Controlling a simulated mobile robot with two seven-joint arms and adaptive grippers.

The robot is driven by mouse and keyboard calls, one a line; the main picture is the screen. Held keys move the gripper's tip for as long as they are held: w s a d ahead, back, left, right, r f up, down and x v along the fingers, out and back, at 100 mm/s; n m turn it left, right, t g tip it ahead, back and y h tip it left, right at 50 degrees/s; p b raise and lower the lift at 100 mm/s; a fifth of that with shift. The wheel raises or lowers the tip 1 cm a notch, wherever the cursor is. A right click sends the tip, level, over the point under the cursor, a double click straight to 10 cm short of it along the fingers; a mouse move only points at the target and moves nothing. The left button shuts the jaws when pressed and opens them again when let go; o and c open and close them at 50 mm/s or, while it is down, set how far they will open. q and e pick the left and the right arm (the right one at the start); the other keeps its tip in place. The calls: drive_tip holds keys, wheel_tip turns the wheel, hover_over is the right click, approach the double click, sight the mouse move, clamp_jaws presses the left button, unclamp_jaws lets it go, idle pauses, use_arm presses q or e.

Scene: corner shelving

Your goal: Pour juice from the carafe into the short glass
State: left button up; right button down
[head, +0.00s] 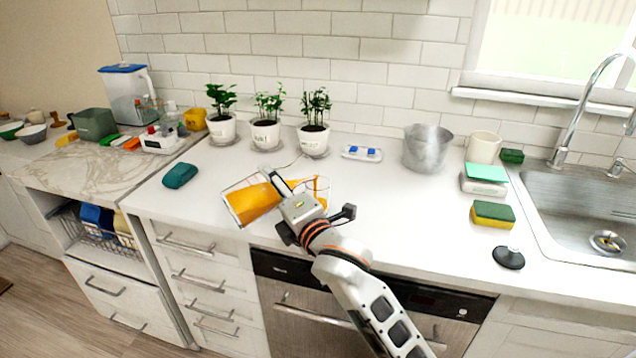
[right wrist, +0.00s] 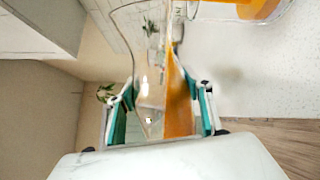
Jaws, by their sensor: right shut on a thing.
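My right gripper (head: 290,192) is shut on the glass carafe (head: 250,204) and holds it above the counter, tipped well over. Orange juice lies along the carafe's lower side; its broad end shows left of the gripper, the rest is partly hidden behind it. In the right wrist view the clear carafe (right wrist: 150,65) sits between the two finger pads (right wrist: 160,115). The short glass (head: 322,190) stands just right of the gripper, partly hidden by it. It also shows in the right wrist view (right wrist: 270,8), cut off by the edge, with orange juice in it. My left gripper is out of view.
Three potted plants (head: 265,134) line the wall behind. A teal item (head: 180,175) lies to the left. A metal pot (head: 427,148), a white mug (head: 483,148), sponges (head: 492,214) and the sink (head: 580,205) are to the right.

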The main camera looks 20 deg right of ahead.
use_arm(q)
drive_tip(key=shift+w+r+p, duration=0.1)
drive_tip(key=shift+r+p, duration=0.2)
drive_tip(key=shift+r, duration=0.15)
use_arm(e)
drive_tip(key=shift+d+r, duration=0.1)
drive_tip(key=shift+r, duration=0.3)
idle(0.8)
drive_tip(key=shift+a+f+b, duration=0.3)
drive_tip(key=shift+f+b, duration=0.55)
drive_tip(key=shift+b, duration=0.25)
drive_tip(key=shift+r+n+p, duration=0.15)
drive_tip(key=shift+n+p, duration=0.5)
drive_tip(key=shift+n, duration=0.35)
drive_tip(key=shift+s, duration=0.1)
drive_tip(key=shift+n+p, duration=0.3)
use_arm(q)
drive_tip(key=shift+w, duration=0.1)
drive_tip(key=shift+p, duration=0.3)
